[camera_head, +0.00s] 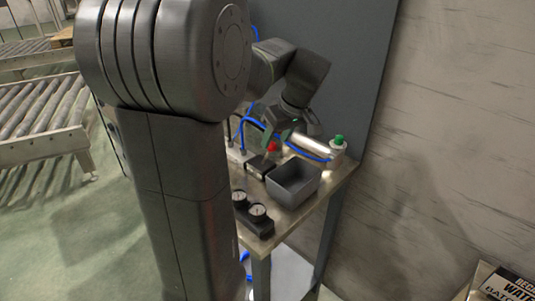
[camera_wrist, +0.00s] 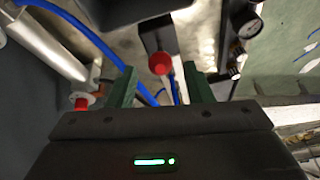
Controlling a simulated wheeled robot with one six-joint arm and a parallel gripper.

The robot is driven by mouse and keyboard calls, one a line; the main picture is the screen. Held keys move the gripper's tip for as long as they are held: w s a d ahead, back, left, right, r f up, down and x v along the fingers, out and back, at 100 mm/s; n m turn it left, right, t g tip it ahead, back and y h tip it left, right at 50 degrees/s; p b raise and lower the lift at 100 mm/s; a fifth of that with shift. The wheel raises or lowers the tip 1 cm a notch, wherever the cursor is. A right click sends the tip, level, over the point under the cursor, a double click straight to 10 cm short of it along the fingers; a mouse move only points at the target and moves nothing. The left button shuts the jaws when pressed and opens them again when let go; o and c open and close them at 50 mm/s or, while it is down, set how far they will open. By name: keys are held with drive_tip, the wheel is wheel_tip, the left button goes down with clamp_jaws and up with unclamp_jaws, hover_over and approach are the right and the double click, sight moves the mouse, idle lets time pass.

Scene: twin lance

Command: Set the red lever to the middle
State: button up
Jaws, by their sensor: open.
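The red lever knob (camera_head: 273,146) stands on a black base (camera_head: 260,167) at the back left of the bench. In the wrist view the round red knob (camera_wrist: 160,63) appears between my green fingertips, with its black base (camera_wrist: 158,36) behind it. My gripper (camera_head: 287,134) is just above and beside the knob in the head view. My gripper (camera_wrist: 160,76) is open, with a gap on both sides of the knob. I cannot tell how far the knob is from the fingertips in depth. The lever's shaft is mostly hidden.
A grey open bin (camera_head: 293,183) stands right of the lever base. A silver cylinder (camera_head: 312,147) and a green-topped fitting (camera_head: 339,143) are at the back. Blue hoses loop nearby. Another red knob (camera_wrist: 82,103) shows left in the wrist view.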

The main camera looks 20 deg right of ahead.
sight(268, 154)
drive_tip(key=x, duration=0.8)
drive_tip(key=shift+r, duration=0.1)
drive_tip(key=shift+c, duration=0.4)
